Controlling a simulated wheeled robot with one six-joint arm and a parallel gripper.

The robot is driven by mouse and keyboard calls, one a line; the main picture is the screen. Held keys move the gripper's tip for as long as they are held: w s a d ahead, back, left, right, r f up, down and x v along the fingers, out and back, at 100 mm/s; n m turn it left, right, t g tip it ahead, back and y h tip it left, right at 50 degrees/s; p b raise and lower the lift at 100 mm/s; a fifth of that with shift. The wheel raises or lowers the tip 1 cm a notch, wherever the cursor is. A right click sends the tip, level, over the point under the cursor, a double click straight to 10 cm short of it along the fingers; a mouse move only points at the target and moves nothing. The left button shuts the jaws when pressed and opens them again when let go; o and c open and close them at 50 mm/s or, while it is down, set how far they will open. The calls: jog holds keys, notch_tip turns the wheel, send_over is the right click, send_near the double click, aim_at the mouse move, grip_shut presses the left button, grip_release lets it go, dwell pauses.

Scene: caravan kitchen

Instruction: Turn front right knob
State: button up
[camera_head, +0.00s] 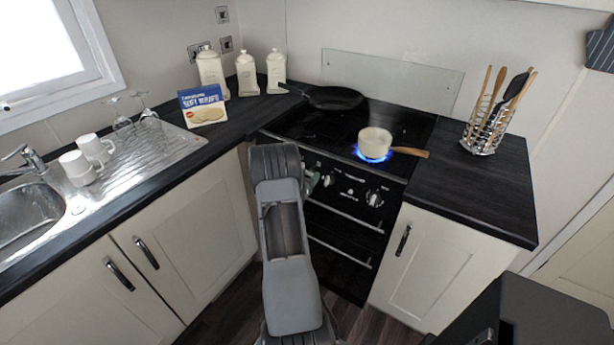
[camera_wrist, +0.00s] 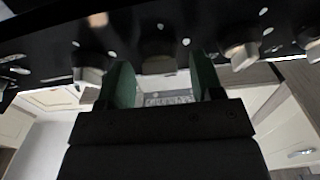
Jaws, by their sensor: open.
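The black stove's front panel carries several knobs. The rightmost knob (camera_head: 375,198) in the head view is pale-faced and clear of my gripper. Another knob (camera_head: 327,180) shows just right of my gripper (camera_head: 313,183), which is at the panel and mostly hidden behind my arm. In the wrist view my gripper (camera_wrist: 163,85) is open, with two green fingers apart. A dark knob (camera_wrist: 158,65) lies in line with the gap between them; I cannot tell if they touch it. Pale knobs sit to the left (camera_wrist: 88,75) and right (camera_wrist: 240,55).
A cream saucepan (camera_head: 375,142) with a wooden handle sits over a lit blue flame at the front right burner. A black frying pan (camera_head: 333,98) is at the back left. Oven handles (camera_head: 345,214) run below the panel. A utensil rack (camera_head: 483,137) stands on the right counter.

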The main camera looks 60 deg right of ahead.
jog(key=shift+a, duration=0.1)
jog(key=c, duration=0.9)
jog(key=shift+n, duration=0.3)
jog(key=n+t+b, duration=0.1)
jog(key=n, duration=0.1)
jog(key=shift+s+n+t, duration=0.1)
jog(key=shift+n+t, duration=0.2)
jog(key=n+t, duration=0.1)
jog(key=n, duration=0.2)
jog(key=n+t+y+b, duration=0.1)
jog(key=n, duration=0.1)
jog(key=shift+n+t, duration=0.3)
jog(key=shift+n, duration=0.1)
jog(key=n, duration=0.2)
jog(key=n+t+y, duration=0.1)
jog(key=n, duration=0.1)
jog(key=shift+s+r+y+b, duration=0.1)
jog(key=shift+y+b, duration=0.2)
jog(key=shift+b, duration=0.05)
jog(key=shift+n+t+y, duration=0.5)
jog(key=shift+n+y, duration=0.3)
jog(key=shift+n, duration=1.8)
